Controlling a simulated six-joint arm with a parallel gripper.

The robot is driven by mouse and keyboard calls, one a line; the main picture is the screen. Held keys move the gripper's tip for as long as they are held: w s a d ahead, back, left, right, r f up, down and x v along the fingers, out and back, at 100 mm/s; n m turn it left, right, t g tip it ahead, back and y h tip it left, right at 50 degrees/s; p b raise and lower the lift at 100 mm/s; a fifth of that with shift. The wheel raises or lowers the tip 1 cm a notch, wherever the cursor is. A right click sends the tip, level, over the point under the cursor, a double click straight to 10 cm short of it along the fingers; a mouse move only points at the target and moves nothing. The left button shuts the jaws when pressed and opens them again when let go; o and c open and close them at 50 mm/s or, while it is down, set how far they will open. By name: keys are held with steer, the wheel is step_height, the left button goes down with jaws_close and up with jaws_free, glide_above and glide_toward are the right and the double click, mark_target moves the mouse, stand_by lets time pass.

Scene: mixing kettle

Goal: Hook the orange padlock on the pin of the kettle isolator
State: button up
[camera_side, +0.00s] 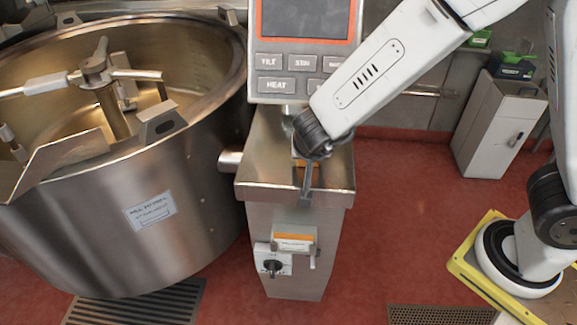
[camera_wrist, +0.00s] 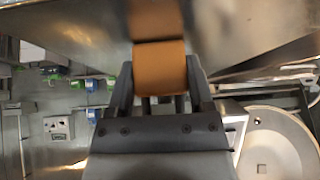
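The orange padlock (camera_wrist: 160,68) is between my gripper's fingers in the wrist view, with no clear gap on either side. My gripper (camera_wrist: 160,80) looks shut on it. In the side view my gripper (camera_side: 304,192) points down at the steel top of the pedestal (camera_side: 262,170), and only a bit of orange (camera_side: 300,163) shows beside it. The padlock's shackle is not clearly seen. The kettle isolator (camera_side: 272,262) is a pale plate with a black knob on the pedestal's front, below my gripper. A small part sticks out to its right; I cannot tell if it is the pin.
An orange-topped label plate (camera_side: 293,241) sits just above the isolator. The control panel (camera_side: 303,70) stands behind the pedestal top. The large steel kettle (camera_side: 130,220) fills the left side. A grey cabinet (camera_side: 495,125) is at the right. Red floor is clear right of the pedestal.

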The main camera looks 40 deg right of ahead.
steer(key=shift+c, duration=1.3)
steer(key=shift+r, duration=2)
steer(key=shift+s+a, duration=0.1)
steer(key=s+a, duration=1.1)
steer(key=s, duration=0.1)
steer(key=shift+a, duration=0.4)
steer(key=shift+w, duration=0.1)
steer(key=w+a+f, duration=0.1)
steer(key=w+f, duration=0.1)
steer(key=f, duration=0.7)
steer(key=w+a+f, duration=0.1)
steer(key=a+f, duration=0.1)
steer(key=f, duration=0.6)
steer(key=s+d+f, duration=0.2)
steer(key=f, duration=0.8)
steer(key=s+d+f+m, duration=0.1)
steer(key=s+d+f, duration=0.1)
steer(key=f, duration=0.9)
steer(key=shift+s+d+g, duration=0.3)
steer(key=shift+s+d, duration=0.1)
steer(key=shift+d, duration=0.2)
